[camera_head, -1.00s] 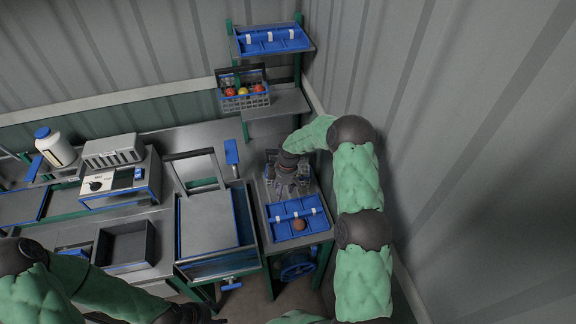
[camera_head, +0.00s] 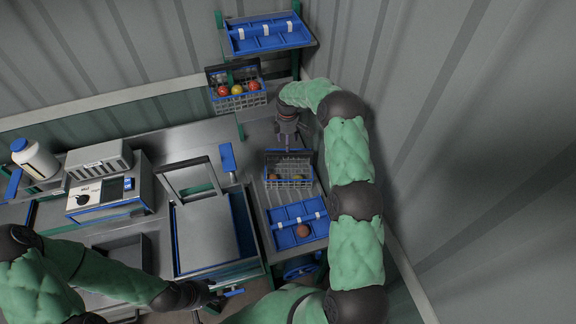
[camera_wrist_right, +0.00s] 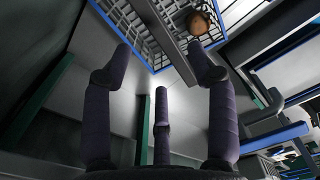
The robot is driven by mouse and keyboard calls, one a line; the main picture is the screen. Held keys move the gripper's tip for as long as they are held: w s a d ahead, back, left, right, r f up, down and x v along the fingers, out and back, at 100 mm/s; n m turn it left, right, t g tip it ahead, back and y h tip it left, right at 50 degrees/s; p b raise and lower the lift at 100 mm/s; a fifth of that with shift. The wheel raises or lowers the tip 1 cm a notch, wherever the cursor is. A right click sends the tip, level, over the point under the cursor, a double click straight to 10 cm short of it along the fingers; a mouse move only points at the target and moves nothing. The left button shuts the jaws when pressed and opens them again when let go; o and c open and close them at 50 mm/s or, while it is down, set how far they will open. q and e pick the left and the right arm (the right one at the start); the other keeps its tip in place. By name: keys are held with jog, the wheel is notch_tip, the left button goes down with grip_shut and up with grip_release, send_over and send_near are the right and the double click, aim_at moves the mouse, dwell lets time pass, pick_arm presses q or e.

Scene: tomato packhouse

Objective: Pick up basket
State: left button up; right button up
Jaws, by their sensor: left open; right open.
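A grey wire basket (camera_head: 290,183) with a blue rim and dark handle stands on the right-hand bench. Something small and round lies inside it. A second such basket (camera_head: 238,100), holding red and yellow tomatoes, stands on the shelf behind. My right gripper (camera_head: 287,146) is open just behind the bench basket's handle side, pointing down. In the right wrist view, the basket (camera_wrist_right: 165,30) shows at the top beyond my spread, empty fingers (camera_wrist_right: 163,80), with a brownish round item inside. My left gripper (camera_head: 217,293) is at the front, near a blue handle; its fingers are small and dark here.
A blue divided tray (camera_head: 298,226) with one brown-red tomato sits in front of the bench basket. Another blue tray (camera_head: 266,34) is on the top shelf. A scale (camera_head: 108,196), a white bottle (camera_head: 34,160) and a lidded bin (camera_head: 204,236) stand left. The wall is close on the right.

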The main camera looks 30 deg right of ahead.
jog(key=f, duration=0.2)
jog(key=shift+w+f, duration=0.2)
jog(key=shift+f, duration=0.1)
jog(key=f, duration=0.1)
jog(key=f+p, duration=0.1)
jog(key=f, duration=0.1)
jog(key=f+p, duration=0.1)
jog(key=shift+s+d+f, duration=0.2)
jog(key=shift+s, duration=0.1)
jog(key=shift+f, duration=0.35)
grip_shut()
